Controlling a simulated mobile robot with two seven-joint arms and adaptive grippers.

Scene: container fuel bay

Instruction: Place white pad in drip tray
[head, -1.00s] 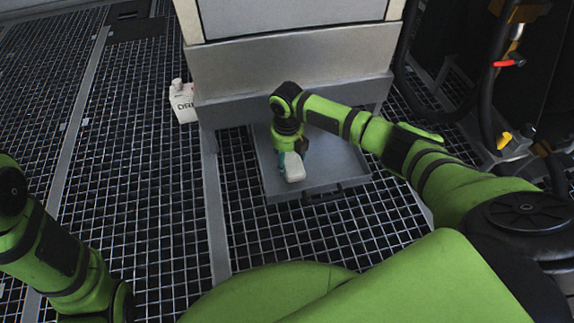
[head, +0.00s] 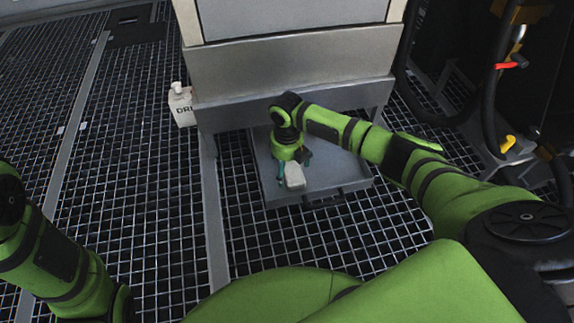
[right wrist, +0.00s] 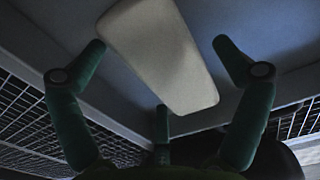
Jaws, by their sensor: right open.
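The white pad (head: 294,177) is a pale block with rounded corners, over the floor of the grey drip tray (head: 340,174). In the right wrist view the pad (right wrist: 165,55) lies at a slant between the spread fingers, with visible gaps on both sides. My right gripper (head: 292,164) is open around the pad, just behind it in the head view. The pad appears to rest on the tray floor, though its underside is hidden. My left arm shows at the left edge of the head view, but its gripper is out of sight.
A grey cabinet (head: 290,60) stands behind and above the tray. A white bottle (head: 182,106) stands on the grating to the left. Hoses and a red-handled valve (head: 510,63) are at the right. Open floor grating (head: 130,190) lies to the left.

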